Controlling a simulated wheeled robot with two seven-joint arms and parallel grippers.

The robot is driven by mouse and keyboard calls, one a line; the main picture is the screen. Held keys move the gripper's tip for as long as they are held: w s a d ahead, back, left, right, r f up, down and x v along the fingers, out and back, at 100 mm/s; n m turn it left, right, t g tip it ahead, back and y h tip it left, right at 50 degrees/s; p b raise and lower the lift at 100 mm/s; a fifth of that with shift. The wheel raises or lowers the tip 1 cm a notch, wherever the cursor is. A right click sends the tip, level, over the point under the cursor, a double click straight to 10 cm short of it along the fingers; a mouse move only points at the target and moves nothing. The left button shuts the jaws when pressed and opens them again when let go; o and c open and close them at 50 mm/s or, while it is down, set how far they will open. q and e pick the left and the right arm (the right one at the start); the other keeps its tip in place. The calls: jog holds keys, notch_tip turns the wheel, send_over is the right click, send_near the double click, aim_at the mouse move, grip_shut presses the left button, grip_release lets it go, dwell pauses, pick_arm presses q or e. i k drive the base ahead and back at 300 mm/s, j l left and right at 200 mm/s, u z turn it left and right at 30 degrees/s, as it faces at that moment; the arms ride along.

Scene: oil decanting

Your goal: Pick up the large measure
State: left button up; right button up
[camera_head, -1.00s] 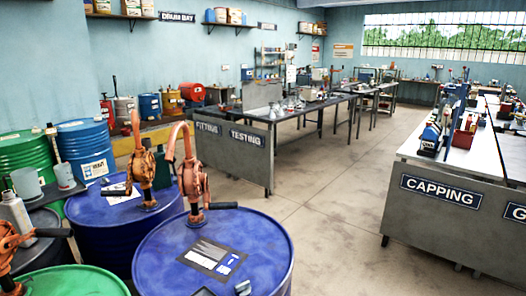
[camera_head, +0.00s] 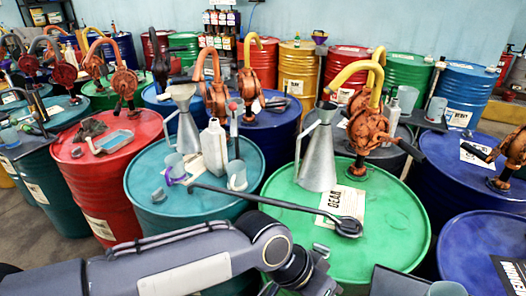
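A large grey metal conical measure (camera_head: 317,158) stands upright on the green drum (camera_head: 395,225), with a narrow neck and a side handle on its left. A smaller similar metal measure (camera_head: 187,125) stands on the teal drum (camera_head: 145,190) to its left. My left arm crosses the bottom from the left. My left gripper (camera_head: 305,284) is low at the bottom edge, in front of the green drum and apart from the large measure. Its fingers are cut off or too unclear to read. My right gripper is not identifiable in view.
A long dark dipper-like tool (camera_head: 265,205) lies across the teal and green drums in front of the large measure. An orange pump (camera_head: 367,125) rises close to its right. The front of the green drum's top is mostly clear.

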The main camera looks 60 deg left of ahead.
aim_at(317, 173)
jog(key=u, duration=1.55)
jog(key=z, duration=1.8)
jog(key=u, duration=1.8)
jog(key=i+j+z, duration=0.2)
jog(key=z, duration=0.3)
jog(key=i+j+z, duration=0.15)
jog(key=j+z, duration=0.15)
jog(key=z, duration=0.2)
jog(key=i+j+z, duration=0.1)
jog(key=j+z, duration=0.2)
jog(key=z, duration=0.15)
